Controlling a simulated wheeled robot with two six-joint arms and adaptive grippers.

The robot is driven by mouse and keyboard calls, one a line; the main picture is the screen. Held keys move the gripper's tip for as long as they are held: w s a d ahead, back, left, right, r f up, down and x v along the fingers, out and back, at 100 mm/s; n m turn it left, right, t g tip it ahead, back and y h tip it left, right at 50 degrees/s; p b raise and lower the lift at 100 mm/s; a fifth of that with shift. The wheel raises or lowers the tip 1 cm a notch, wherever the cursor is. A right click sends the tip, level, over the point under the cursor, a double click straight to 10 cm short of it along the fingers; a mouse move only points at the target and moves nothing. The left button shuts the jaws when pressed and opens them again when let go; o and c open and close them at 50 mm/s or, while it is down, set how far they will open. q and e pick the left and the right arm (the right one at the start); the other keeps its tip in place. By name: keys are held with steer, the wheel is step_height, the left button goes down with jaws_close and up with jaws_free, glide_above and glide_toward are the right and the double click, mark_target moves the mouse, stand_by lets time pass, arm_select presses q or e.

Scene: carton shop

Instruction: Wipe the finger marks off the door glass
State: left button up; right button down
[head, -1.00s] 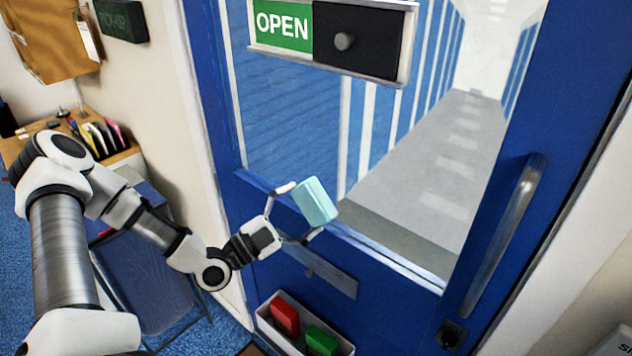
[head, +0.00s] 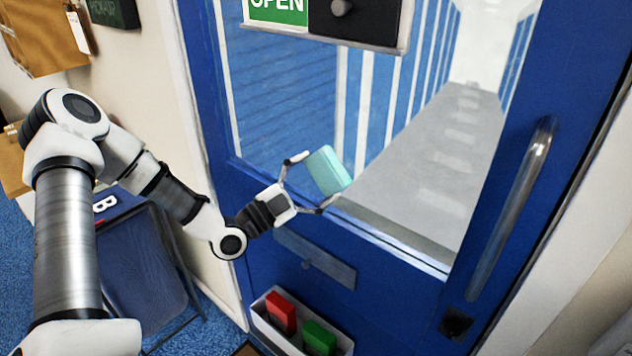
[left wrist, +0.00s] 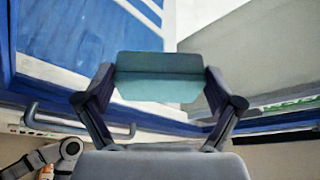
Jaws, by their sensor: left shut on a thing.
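My left gripper (head: 317,181) is shut on a pale teal block (head: 330,168), which looks like a sponge or wiping pad. The block is held tilted in front of the lower part of the door glass (head: 420,130). I cannot tell whether it touches the glass. In the left wrist view the block (left wrist: 158,75) sits between both fingers. The glass is set in a blue door (head: 400,300); a striped corridor shows through it. I cannot make out finger marks. My right gripper is not in view.
An OPEN sign with a dark slider (head: 355,20) is across the upper glass. A long metal handle (head: 510,215) is on the right. A letter plate (head: 315,260) and a tray (head: 265,325) with red and green blocks are below.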

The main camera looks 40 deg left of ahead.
arm_select(q)
steer(key=shift+w+d+f+b, duration=0.1)
steer(key=shift+w+b, duration=0.95)
steer(key=shift+w, duration=0.05)
